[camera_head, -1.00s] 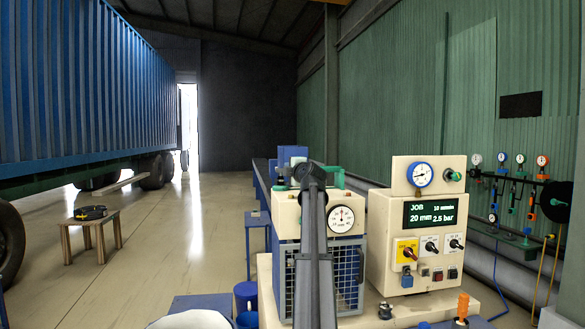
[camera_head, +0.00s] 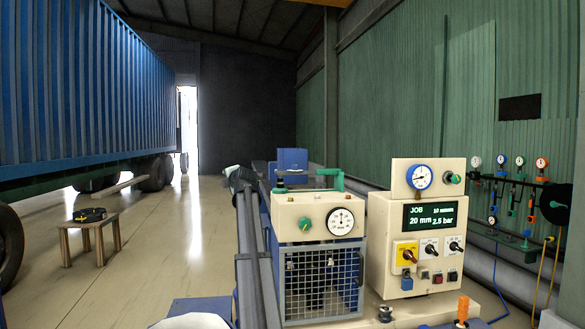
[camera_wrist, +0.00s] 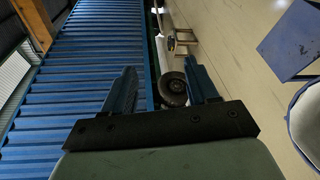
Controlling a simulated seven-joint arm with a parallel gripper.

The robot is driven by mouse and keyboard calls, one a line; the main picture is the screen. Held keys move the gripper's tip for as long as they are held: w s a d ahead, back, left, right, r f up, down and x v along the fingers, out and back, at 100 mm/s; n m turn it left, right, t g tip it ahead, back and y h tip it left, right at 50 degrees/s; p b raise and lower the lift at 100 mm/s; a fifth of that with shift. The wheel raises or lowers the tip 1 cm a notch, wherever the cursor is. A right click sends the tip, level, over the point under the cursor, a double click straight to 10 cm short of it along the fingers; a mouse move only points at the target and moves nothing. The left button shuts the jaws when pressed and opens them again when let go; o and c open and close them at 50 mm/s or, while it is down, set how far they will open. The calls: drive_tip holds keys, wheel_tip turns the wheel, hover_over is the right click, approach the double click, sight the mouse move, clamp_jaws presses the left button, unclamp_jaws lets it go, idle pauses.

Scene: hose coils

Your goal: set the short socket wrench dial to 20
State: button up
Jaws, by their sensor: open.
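In the head view a cream machine (camera_head: 292,222) carries a green knob (camera_head: 305,224) and a round white gauge (camera_head: 340,221) above a wire-mesh front. Right of it, a cream control panel (camera_head: 381,255) has a display (camera_head: 431,215) reading JOB, 20 mm and 2.5 bar, with a few switches below. I cannot tell which dial belongs to the short socket wrench. My gripper (camera_wrist: 160,66) is open and empty in the wrist view, away from the machine, pointing toward the blue trailer and its wheel. Its fingers are not clear in the head view.
A wall rack (camera_head: 515,181) with several gauges and tools stands at the right. A blue trailer (camera_head: 80,100) and a low wooden stool (camera_head: 88,226) are at the left. Open floor lies between the trailer and the machine.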

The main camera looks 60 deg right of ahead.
drive_tip(key=w+d+f+n+g+h, duration=0.2)
drive_tip(key=g, duration=0.1)
drive_tip(key=g+h, duration=0.8)
drive_tip(key=g, duration=0.5)
approach(294, 166)
drive_tip(key=d, duration=0.9)
drive_tip(key=shift+s+r, duration=0.1)
drive_tip(key=shift+s, duration=0.3)
drive_tip(key=c, duration=1.1)
